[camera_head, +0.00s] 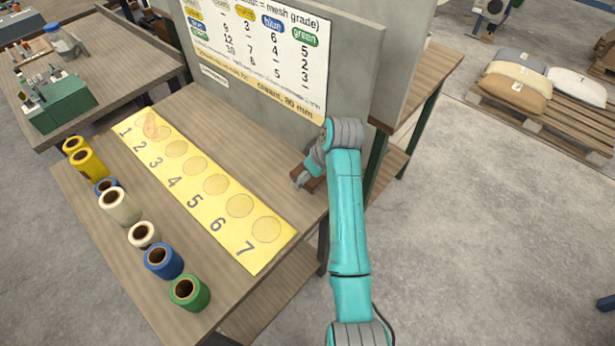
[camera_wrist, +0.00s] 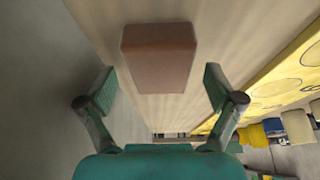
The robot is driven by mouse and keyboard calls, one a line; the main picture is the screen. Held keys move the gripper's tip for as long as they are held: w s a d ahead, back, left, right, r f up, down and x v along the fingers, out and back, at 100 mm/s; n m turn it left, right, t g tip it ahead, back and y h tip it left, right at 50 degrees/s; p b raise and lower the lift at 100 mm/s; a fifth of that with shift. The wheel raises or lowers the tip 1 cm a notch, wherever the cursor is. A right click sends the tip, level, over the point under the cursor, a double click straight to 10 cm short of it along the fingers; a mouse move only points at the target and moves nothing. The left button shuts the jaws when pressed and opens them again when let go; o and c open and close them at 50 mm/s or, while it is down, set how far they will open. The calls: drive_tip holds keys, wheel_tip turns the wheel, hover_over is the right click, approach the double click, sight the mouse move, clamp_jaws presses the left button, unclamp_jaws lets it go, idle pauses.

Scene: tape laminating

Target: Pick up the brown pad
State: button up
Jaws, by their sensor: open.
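The brown pad (camera_wrist: 158,58) lies on the wooden table top in the wrist view, centred just beyond and between the open fingers of my gripper (camera_wrist: 159,88). The fingers do not touch it. In the head view the brown pad (camera_head: 313,177) shows in part at the table's right side, near the upright board. My gripper (camera_head: 302,181) is over it there, and my arm and gripper hide some of the pad.
A yellow sheet numbered 1 to 7 (camera_head: 205,187) lies on the table (camera_head: 110,235), with an orange-brown oval near its 1. Several tape rolls (camera_head: 120,206) stand along the left. An upright board with a chart (camera_head: 262,50) stands behind. A pallet with sacks (camera_head: 545,115) is far right.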

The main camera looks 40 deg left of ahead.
drive_tip(key=shift+a+f, duration=0.1)
drive_tip(key=shift+f, duration=0.15)
drive_tip(key=c, duration=1.2)
drive_tip(key=shift+o, duration=0.2)
drive_tip(key=shift+r, duration=0.1)
drive_tip(key=shift+s+r, duration=0.2)
drive_tip(key=shift+r, duration=0.4)
drive_tip(key=r, duration=0.5)
drive_tip(key=shift+s+r, duration=0.35)
drive_tip(key=shift+s, duration=0.05)
drive_tip(key=s, duration=0.6)
drive_tip(key=s+a, duration=0.1)
drive_tip(key=s, duration=1.1)
drive_tip(key=shift+s+a, duration=0.25)
drive_tip(key=shift+s, duration=0.1)
